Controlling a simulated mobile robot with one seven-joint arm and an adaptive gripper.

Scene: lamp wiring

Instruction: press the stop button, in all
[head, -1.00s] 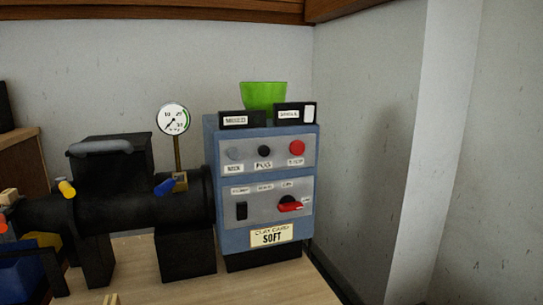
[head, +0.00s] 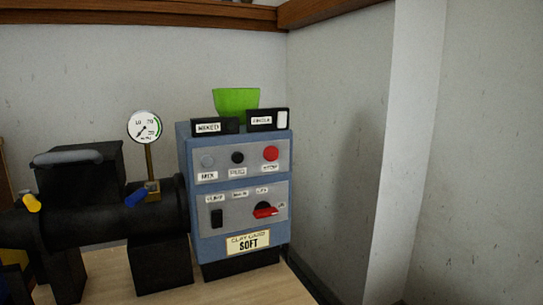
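The red stop button (head: 271,153) is at the right end of the upper grey panel on the blue control box (head: 188,221). A black button (head: 237,157) and a grey button (head: 207,160) sit in the same row to its left, each with a white label below. Nothing covers the red button. My gripper is not in view.
A red rotary switch (head: 265,211) and a black switch (head: 217,218) are on the lower panel. A black machine (head: 90,215) with a pressure gauge (head: 144,127) stands to the left. A green bowl (head: 236,100) sits on top. The wall is at the right.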

